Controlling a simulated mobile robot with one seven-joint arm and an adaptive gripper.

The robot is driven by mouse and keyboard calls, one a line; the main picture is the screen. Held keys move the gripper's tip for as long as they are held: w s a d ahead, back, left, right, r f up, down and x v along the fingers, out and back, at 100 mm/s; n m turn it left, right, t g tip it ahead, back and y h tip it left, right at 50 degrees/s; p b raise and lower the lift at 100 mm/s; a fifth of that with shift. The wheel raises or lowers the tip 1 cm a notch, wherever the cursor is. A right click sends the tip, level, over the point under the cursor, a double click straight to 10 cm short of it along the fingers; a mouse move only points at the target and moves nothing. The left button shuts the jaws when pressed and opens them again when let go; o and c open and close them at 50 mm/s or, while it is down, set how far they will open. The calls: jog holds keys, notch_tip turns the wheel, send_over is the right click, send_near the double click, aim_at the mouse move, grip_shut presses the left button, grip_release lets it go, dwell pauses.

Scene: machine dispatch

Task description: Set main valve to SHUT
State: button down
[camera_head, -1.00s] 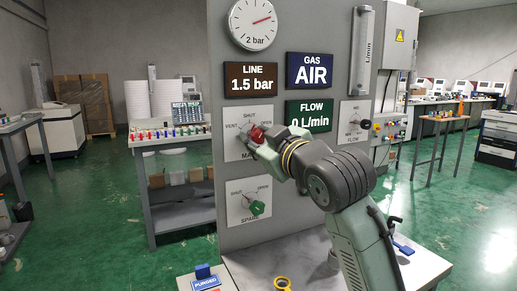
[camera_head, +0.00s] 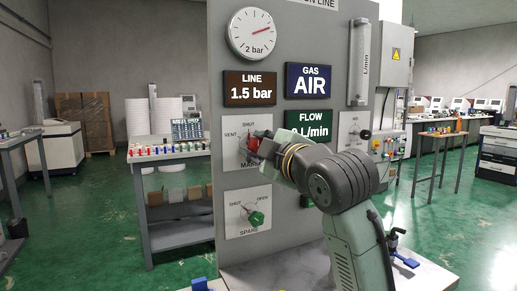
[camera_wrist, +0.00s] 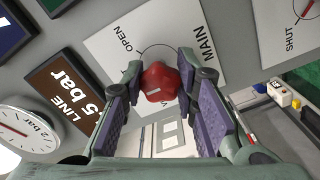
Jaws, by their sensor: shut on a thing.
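The main valve's red knob (camera_head: 251,144) sits on a white plate (camera_head: 228,158) on the grey panel, with VENT at left, SHUT on top and MAIN below. The OPEN label is hidden behind my gripper in the head view but shows in the wrist view. My gripper (camera_wrist: 160,86) is shut on the red knob, one finger on each side. In the wrist view the knob (camera_wrist: 160,80) carries a small pale mark; the SHUT label is hidden there, so the exact pointing cannot be told.
The spare valve's green knob (camera_head: 256,218) is just below. The LINE display (camera_head: 250,88) reads 1.5 bar, the GAS display (camera_head: 310,81) reads AIR, and the FLOW display (camera_head: 308,121) is partly covered by my arm. A flow knob (camera_head: 365,134) is at right.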

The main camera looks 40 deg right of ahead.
dwell(0.3)
jog(key=c, duration=1.2)
grip_release()
jog(key=shift+c, duration=0.2)
jog(key=v, duration=1.2)
jog(key=shift+f, duration=0.1)
